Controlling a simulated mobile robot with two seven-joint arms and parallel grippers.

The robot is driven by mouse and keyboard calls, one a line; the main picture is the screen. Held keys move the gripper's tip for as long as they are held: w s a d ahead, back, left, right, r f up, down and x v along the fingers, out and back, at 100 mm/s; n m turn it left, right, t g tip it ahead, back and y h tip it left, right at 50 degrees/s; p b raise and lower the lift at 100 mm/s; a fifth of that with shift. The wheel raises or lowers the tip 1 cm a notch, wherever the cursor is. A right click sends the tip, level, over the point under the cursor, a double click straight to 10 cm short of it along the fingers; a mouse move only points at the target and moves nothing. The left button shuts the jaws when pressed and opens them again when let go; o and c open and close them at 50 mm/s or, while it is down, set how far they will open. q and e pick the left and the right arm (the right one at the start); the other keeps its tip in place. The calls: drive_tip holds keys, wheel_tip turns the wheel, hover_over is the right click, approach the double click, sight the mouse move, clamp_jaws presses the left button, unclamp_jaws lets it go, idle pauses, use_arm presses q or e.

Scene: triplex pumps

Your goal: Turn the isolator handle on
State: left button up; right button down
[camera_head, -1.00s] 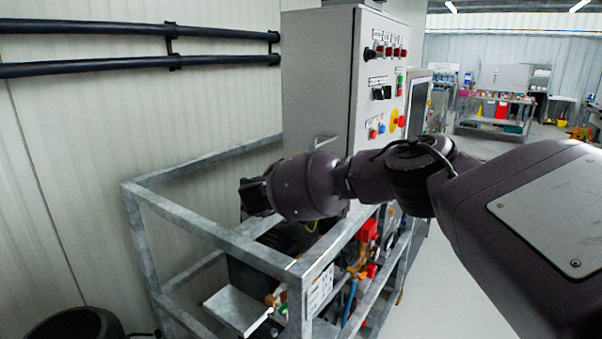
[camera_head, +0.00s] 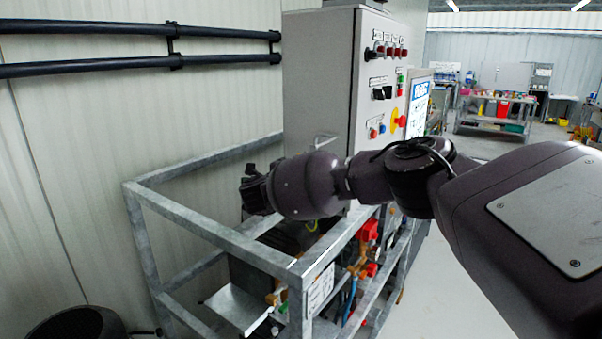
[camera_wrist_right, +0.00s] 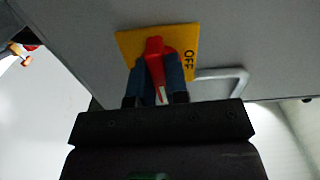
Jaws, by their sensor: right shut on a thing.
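The isolator's red handle (camera_wrist_right: 155,55) shows in the right wrist view on a yellow plate (camera_wrist_right: 128,42) fixed to a grey panel. The plate reads "OFF" at its right side, and the handle lies roughly up and down in that picture. My right gripper (camera_wrist_right: 160,90) is shut on the handle, its blue-grey fingers on either side. In the head view my right arm reaches in from the right; its fingers cannot be made out. A yellow plate with a red knob (camera_head: 401,121) shows on the cabinet front (camera_head: 376,100). My left gripper is not in view.
A galvanised frame (camera_head: 210,235) with pipes and red valves (camera_head: 367,232) stands below my arm. A grey bracket (camera_wrist_right: 222,74) sits beside the yellow plate. A lit screen (camera_head: 419,105) is at the cabinet's right. Floor is clear at lower right.

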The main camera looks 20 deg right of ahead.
drive_tip(key=shift+m, duration=0.3)
idle(0.4)
drive_tip(key=c, duration=1.1)
unclamp_jaws()
drive_tip(key=shift+a, duration=0.1)
drive_tip(key=v, duration=1)
drive_tip(key=shift+s+a+p, duration=0.3)
